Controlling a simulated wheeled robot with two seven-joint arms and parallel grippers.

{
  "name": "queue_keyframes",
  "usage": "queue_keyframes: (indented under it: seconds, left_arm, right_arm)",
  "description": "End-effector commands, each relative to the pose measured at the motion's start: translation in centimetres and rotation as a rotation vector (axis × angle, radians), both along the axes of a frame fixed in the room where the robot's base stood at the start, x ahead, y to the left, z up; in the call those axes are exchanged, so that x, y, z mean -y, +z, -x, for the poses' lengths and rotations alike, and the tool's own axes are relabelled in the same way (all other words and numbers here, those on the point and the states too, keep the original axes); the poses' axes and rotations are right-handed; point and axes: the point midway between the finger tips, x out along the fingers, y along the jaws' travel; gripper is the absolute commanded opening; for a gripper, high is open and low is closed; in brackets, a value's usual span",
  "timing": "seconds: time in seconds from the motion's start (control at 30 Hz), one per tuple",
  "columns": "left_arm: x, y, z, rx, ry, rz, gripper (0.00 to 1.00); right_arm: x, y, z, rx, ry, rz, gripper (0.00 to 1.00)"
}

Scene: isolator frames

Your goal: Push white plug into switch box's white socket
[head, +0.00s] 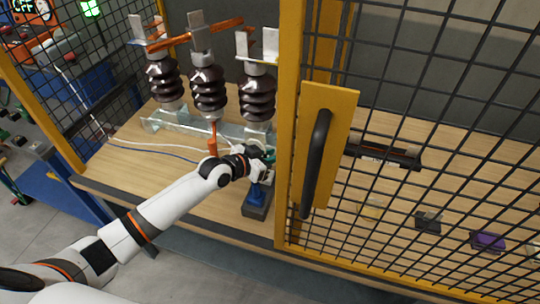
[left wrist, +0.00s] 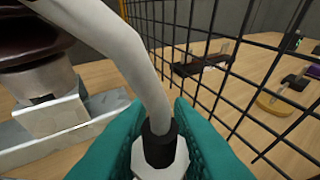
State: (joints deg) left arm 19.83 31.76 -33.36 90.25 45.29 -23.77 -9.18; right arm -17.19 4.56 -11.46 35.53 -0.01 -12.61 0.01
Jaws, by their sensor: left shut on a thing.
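My left gripper (head: 264,160) is at the end of the white arm, in front of the insulators. In the left wrist view its teal fingers (left wrist: 160,150) are shut on the white plug (left wrist: 160,165), which has a black collar and a thick white cable rising from it. A blue and dark grey box (head: 256,205), which looks like the switch box, stands just below the gripper near the table's front edge. The gripper covers its top, and I cannot see the white socket or whether the plug touches it. My right gripper is not in view.
Several dark brown insulators (head: 208,92) stand behind the gripper on a metal base. A yellow-framed mesh door with a black handle (head: 317,160) is close on the right. White and blue cables (head: 160,147) lie on the wooden table (head: 125,165). Small items lie behind the mesh.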

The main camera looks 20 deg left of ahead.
Motion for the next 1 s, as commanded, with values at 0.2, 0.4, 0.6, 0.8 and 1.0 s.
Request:
queue_keyframes:
  seconds: [0.2, 0.4, 0.6, 0.8, 1.0]
  left_arm:
    - [0.0, -0.6, 0.0, 0.001, 0.000, 0.001, 0.00]
    - [0.0, -1.1, 0.0, 0.001, 0.000, 0.001, 0.00]
    - [0.0, -1.3, 0.0, 0.000, 0.000, 0.000, 0.31]
    - [0.0, -1.5, 0.1, -0.002, 0.000, -0.002, 0.45]
    - [-0.1, -1.6, 0.2, -0.005, 0.000, -0.004, 0.45]
  right_arm:
    - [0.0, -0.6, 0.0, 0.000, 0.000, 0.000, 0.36]
    - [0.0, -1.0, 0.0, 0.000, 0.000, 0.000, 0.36]
    - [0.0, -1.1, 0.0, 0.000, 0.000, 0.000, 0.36]
    - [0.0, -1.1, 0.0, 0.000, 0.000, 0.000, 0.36]
    - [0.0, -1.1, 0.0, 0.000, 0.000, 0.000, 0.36]
